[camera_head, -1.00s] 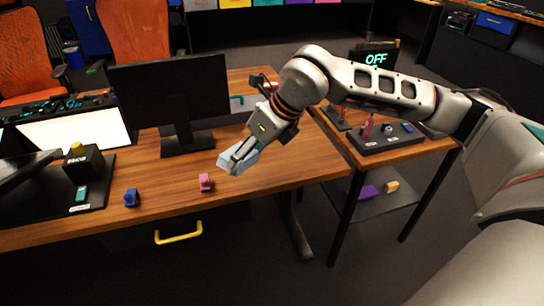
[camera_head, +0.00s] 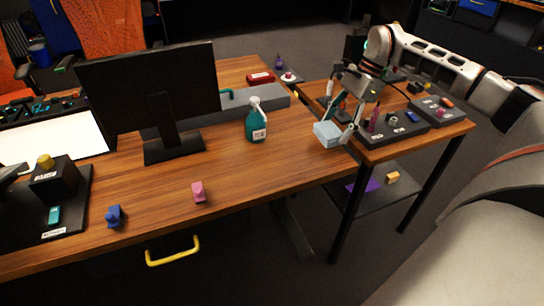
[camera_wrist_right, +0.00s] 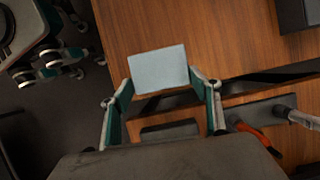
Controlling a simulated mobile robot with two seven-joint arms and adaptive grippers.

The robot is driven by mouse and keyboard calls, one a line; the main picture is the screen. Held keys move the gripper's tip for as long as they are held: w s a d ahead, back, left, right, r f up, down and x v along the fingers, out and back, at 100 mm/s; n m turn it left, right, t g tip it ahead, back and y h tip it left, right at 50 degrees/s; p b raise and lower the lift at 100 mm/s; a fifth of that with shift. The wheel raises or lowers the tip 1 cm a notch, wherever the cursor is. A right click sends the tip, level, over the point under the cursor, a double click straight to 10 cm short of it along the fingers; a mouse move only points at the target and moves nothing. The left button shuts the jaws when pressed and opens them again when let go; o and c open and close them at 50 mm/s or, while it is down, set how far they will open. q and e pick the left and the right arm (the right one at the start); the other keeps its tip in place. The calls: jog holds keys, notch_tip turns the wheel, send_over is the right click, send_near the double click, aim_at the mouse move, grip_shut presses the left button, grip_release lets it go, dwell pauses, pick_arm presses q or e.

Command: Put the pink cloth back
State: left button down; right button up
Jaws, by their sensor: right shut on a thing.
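No pink cloth can be made out. My right gripper (camera_head: 345,125) is at the right end of the wooden desk (camera_head: 240,177), near the gap to the side table. It is shut on a pale blue, flat-sided block-like thing (camera_head: 326,134). In the wrist view the pale blue thing (camera_wrist_right: 158,70) sits between the two fingers (camera_wrist_right: 160,92), over the desk's edge area. Whether it touches the desk is unclear. A small pink object (camera_head: 198,191) stands near the desk's front edge, apart from the gripper. My left gripper is out of view.
A small blue object (camera_head: 114,215) is at the front left. The side table holds dark trays (camera_head: 392,136) with small items. The desk's front right is clear.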

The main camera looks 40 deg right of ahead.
jog(key=shift+d+n, duration=0.3)
jog(key=shift+d, duration=0.45)
send_over(280, 159)
jog(key=d, duration=0.2)
jog(key=shift+s+a, duration=0.15)
jog(key=shift+a, duration=0.1)
jog(key=shift+f+b, duration=0.6)
jog(key=shift+f, duration=1.25)
jog(key=shift+r, duration=0.1)
jog(key=o, duration=1.1)
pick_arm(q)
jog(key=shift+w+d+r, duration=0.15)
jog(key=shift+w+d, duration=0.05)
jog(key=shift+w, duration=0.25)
pick_arm(e)
jog(key=shift+o, duration=0.2)
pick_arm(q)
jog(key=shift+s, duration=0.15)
